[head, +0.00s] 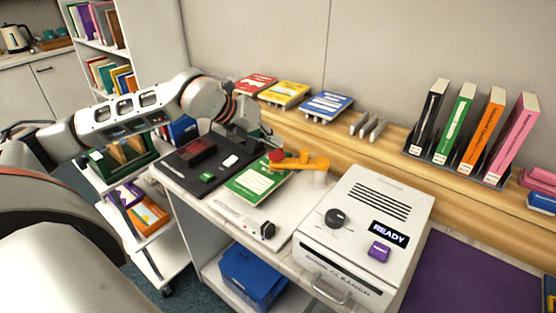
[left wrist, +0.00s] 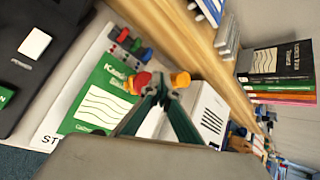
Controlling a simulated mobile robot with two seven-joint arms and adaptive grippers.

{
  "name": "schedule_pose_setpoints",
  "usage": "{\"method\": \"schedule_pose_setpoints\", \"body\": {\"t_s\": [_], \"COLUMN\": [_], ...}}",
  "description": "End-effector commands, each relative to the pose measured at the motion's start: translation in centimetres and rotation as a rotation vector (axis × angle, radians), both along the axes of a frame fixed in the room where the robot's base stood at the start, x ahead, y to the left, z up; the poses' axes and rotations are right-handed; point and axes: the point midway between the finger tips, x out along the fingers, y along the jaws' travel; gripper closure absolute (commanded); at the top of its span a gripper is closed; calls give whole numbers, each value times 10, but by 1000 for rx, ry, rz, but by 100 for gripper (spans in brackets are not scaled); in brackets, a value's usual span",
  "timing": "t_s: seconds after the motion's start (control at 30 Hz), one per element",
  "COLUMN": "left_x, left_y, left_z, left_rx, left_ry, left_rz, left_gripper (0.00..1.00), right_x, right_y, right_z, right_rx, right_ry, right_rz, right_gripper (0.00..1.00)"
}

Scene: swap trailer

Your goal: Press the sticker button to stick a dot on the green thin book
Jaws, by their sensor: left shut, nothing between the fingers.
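The green thin book (head: 255,182) lies flat on the white sticker station (head: 228,215), cover up. It also shows in the left wrist view (left wrist: 97,97). The red sticker button (head: 276,156) sits by an orange arm (head: 308,164) at the book's far right corner. In the left wrist view, the red button (left wrist: 142,82) shows just beside my fingertips. My left gripper (head: 262,143) is shut and empty, above and behind the button; I cannot tell whether it touches. The fingertips meet in the left wrist view (left wrist: 163,90). My right gripper is not in view.
A black scanner-like pad (head: 185,170) lies left of the book. A white cleaner machine (head: 365,225) with a READY display stands to the right. Thin books (head: 326,105) lie on the wooden ledge behind. Upright binders (head: 455,122) stand at the right. A purple mat (head: 470,280) is bare.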

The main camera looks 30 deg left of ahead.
Motion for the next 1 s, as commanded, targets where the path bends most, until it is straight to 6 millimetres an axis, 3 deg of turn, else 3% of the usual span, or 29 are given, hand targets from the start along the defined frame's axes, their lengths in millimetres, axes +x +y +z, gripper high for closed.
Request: {"method": "schedule_pose_setpoints", "body": {"t_s": [0.1,1.0], "left_x": [0,0], "left_y": [0,0], "left_z": [-9,-7], "left_rx": [1,1], "left_ry": [1,-1], "left_rz": [0,0], "left_gripper": [100,100], "right_x": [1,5], "right_y": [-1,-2], "right_z": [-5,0], "right_rx": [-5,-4], "right_ry": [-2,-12], "right_rz": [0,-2], "right_gripper": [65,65]}}
